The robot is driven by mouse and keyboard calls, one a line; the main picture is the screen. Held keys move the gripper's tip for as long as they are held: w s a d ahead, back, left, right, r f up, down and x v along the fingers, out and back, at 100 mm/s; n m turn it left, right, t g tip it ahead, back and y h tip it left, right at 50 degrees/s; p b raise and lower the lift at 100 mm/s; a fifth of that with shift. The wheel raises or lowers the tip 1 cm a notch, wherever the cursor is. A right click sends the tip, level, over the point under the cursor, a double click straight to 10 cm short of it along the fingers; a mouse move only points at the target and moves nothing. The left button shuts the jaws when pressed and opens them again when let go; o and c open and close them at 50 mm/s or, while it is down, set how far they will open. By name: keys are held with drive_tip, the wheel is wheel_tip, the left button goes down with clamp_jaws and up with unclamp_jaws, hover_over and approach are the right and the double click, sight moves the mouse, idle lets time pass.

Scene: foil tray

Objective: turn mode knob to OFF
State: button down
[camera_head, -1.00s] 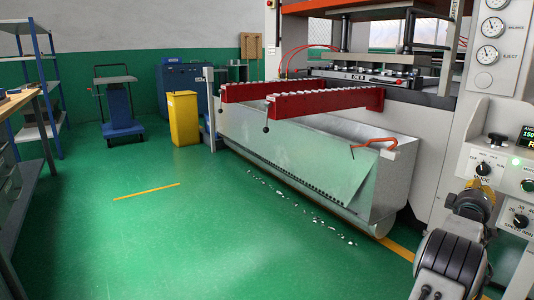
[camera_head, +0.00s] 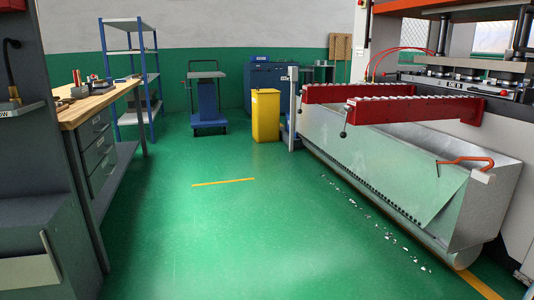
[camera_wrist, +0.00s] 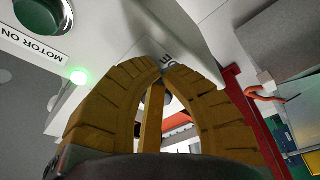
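My gripper (camera_wrist: 161,70) shows in the wrist view as two yellow-brown ribbed fingers, bowed outward, with their tips drawn nearly together. The tips are in front of the pale control panel (camera_wrist: 110,30), where a few dark letters show just beyond them. A small dark patch shows between the fingers, but I cannot tell what it is. The mode knob is not clearly visible; the fingers cover much of that part. I see nothing held for certain. The head view no longer shows the panel's knobs or my gripper.
On the panel, a dark green button (camera_wrist: 42,14) marked MOTOR ON and a lit green lamp (camera_wrist: 78,77) are left of the fingers. The head view shows a metal trough (camera_head: 400,170), a yellow bin (camera_head: 265,115), a workbench (camera_head: 85,110) and open green floor (camera_head: 230,230).

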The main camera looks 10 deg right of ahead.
drive_tip(key=shift+w+r, duration=0.2)
drive_tip(key=shift+r, duration=0.25)
idle(0.8)
drive_tip(key=shift+s+r, duration=0.55)
drive_tip(key=shift+r, duration=0.2)
idle(0.5)
drive_tip(key=shift+s+f, duration=0.1)
drive_tip(key=shift+s, duration=0.2)
idle(0.4)
drive_tip(key=c, duration=1.9)
unclamp_jaws()
clamp_jaws()
drive_tip(key=shift+a+f, duration=0.8)
drive_tip(key=shift+a, duration=2.45)
drive_tip(key=d, duration=0.6)
drive_tip(key=shift+w+d, duration=0.25)
drive_tip(key=shift+w, duration=0.15)
drive_tip(key=shift+w+r, duration=0.25)
drive_tip(key=shift+r, duration=0.05)
